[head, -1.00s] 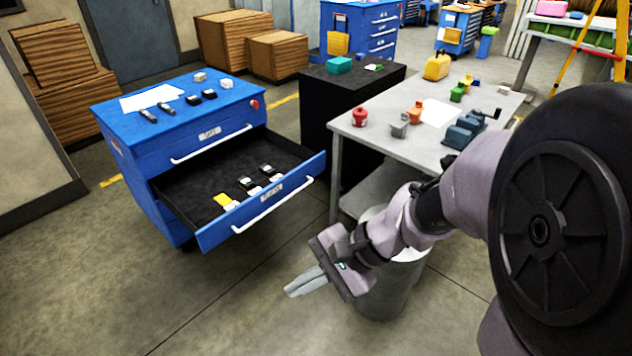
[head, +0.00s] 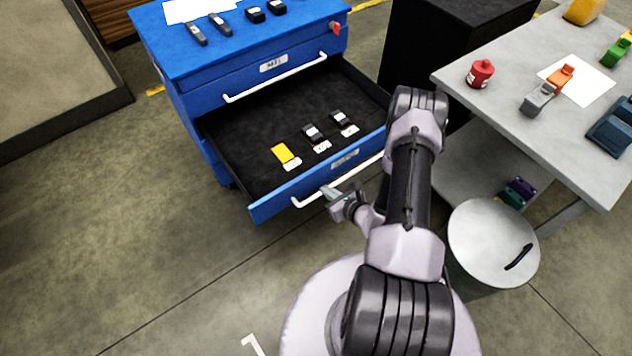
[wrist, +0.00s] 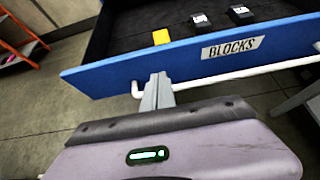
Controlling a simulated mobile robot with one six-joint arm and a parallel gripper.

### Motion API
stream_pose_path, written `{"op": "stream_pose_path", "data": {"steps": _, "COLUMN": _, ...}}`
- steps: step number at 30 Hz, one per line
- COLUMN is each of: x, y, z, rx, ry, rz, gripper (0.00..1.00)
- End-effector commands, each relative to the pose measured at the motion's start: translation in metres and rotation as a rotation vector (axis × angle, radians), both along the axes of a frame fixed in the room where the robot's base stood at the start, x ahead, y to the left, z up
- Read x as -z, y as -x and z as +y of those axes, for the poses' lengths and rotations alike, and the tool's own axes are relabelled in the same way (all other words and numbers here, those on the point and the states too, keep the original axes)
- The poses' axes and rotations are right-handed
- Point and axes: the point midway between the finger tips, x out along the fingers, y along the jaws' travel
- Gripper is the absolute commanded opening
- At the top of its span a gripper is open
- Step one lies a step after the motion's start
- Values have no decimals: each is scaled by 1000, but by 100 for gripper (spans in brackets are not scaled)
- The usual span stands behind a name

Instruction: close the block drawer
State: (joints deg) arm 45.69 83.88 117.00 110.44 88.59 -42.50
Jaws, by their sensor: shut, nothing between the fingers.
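The block drawer (head: 262,212) stands pulled out from the blue cabinet (head: 205,110), with a white bar handle (head: 308,201) across its front. In the wrist view its blue front (wrist: 110,77) carries a label (wrist: 233,47) reading BLOCKS. A yellow block (head: 282,153) and two dark blocks (head: 313,133) lie inside on a black liner. My gripper (head: 329,190) is shut and empty, its fingertips right at the drawer front near the handle's left part. In the wrist view the fingers (wrist: 157,88) overlap the handle; I cannot tell whether they touch it.
The upper drawer, with its own handle (head: 275,78), is shut. A grey table (head: 465,80) with several parts stands at the right. A lidded grey bin (head: 490,240) stands beside my arm. The floor left of the drawer is clear.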

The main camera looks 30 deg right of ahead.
Motion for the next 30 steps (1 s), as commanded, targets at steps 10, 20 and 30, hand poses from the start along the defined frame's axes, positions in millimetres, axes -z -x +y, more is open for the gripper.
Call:
{"op": "stream_pose_path", "data": {"steps": 10, "x": 15, "y": -56, "z": 5, "rx": -3, "ry": 1, "rz": -1, "gripper": 0}}
{"op": "stream_pose_path", "data": {"steps": 20, "x": 13, "y": -64, "z": 6, "rx": -2, "ry": 0, "rz": 0, "gripper": 0}}
{"op": "stream_pose_path", "data": {"steps": 30, "x": 13, "y": -65, "z": 6, "rx": -2, "ry": 0, "rz": 0, "gripper": 0}}
